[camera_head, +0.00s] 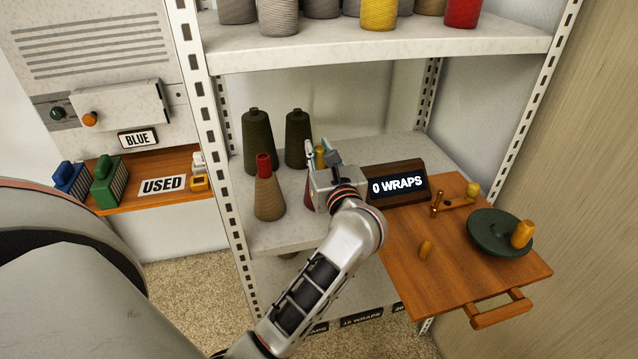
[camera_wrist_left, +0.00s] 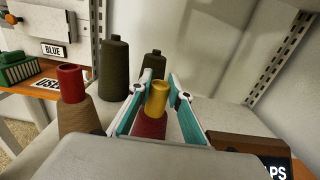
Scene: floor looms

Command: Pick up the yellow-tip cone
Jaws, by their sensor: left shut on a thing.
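The yellow-tip cone (camera_wrist_left: 157,98) has a yellow top and a dark red body. It stands between the two teal-lined fingers of my left gripper (camera_wrist_left: 157,110), which is shut on it. My right gripper is not in view.
A red-tip tan cone (camera_head: 269,192) stands close to the left, with two dark olive cones (camera_head: 257,140) (camera_head: 298,138) behind. The "0 WRAPS" display (camera_head: 397,186) and a wooden winder board (camera_head: 450,262) are at the right. The upper shelf (camera_head: 380,52) overhangs. A "USED" ledge (camera_head: 150,195) is at left.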

